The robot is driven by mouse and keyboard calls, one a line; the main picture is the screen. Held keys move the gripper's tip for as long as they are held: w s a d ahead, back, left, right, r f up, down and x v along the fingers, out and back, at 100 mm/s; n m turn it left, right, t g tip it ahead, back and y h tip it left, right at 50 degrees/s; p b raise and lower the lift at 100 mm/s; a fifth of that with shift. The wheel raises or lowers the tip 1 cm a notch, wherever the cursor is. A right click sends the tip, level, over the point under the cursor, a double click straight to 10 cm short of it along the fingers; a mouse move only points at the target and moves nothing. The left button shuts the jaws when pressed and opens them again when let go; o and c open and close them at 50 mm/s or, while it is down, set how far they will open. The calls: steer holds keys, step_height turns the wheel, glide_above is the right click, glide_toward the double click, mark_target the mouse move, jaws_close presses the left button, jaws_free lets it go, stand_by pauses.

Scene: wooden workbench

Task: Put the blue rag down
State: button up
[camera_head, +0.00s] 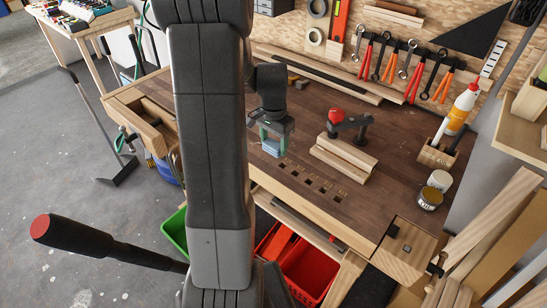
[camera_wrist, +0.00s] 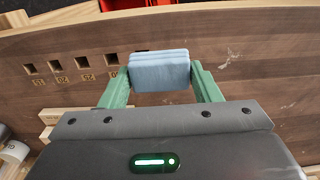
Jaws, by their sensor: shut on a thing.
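The blue rag (camera_head: 271,147) is a small folded, light blue pad. In the head view it sits at the lower end of my gripper (camera_head: 274,136), over the left part of the workbench top (camera_head: 216,109). In the wrist view the rag (camera_wrist: 160,71) lies between the two green fingers of my gripper (camera_wrist: 160,82), which are shut on its sides. The layered folds show along its upper edge. I cannot tell whether its underside touches the bench. My arm hides part of the bench's left side.
A row of square holes (camera_head: 311,180) runs along the bench near the rag. A wooden block with a red-knobbed tool (camera_head: 344,154) stands to the right. Jars (camera_head: 430,198) and a glue bottle (camera_head: 462,108) are farther right. Red crates (camera_head: 312,272) lie below the front edge.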

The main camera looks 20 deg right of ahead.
mark_target(274, 163)
steer(key=shift+f, duration=2.7)
steer(key=shift+f, duration=0.2)
steer(key=o, duration=1.5)
steer(key=shift+c, duration=0.2)
steer(key=shift+r, duration=0.1)
step_height(274, 163, up, 12)
steer(key=shift+s+a+r, duration=0.1)
steer(key=shift+s+r, duration=0.05)
